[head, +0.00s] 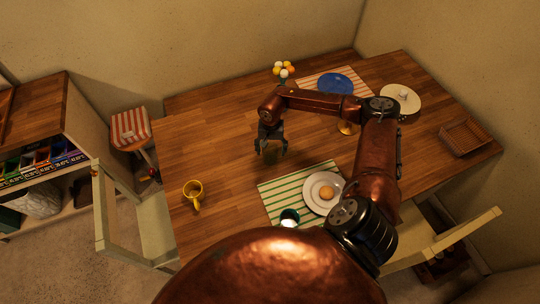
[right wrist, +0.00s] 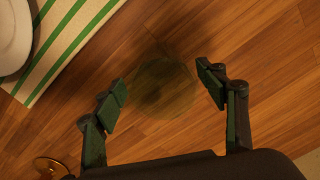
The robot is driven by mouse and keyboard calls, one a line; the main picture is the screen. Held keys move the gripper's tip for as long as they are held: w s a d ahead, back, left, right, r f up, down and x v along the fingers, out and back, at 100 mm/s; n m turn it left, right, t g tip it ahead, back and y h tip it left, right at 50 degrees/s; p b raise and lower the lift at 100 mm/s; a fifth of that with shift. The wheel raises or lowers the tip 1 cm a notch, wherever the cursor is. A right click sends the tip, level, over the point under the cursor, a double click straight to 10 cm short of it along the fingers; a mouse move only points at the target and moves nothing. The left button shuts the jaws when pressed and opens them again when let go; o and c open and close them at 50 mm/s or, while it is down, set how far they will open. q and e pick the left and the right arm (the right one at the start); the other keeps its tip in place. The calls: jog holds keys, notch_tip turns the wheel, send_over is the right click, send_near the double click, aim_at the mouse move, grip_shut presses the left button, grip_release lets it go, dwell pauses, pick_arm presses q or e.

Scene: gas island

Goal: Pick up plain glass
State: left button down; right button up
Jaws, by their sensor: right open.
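The plain glass (head: 273,152) is a see-through, slightly greenish tumbler standing on the wooden table, just under my right gripper in the head view. In the right wrist view the glass (right wrist: 163,88) is a faint round shape between the two fingers, a little beyond their tips. My right gripper (head: 271,138) is open and points down at the glass, with the fingers (right wrist: 166,88) spread on either side of it. I cannot tell whether they touch it. The gripper partly hides the glass in the head view. My left gripper is not in view.
A green-striped mat (head: 268,195) carries a white plate (head: 314,204) and a dark cup (head: 289,215) near the front. A blue plate (head: 336,83), a pale plate (head: 400,92) and a basket (head: 466,138) lie farther back. Table left of the glass is clear.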

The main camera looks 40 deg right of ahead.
notch_tip(320, 180, down, 4)
jog(key=shift+w+a+f, duration=0.15)
jog(key=shift+f, duration=0.05)
jog(key=shift+c, duration=0.3)
jog(key=c, duration=1.4)
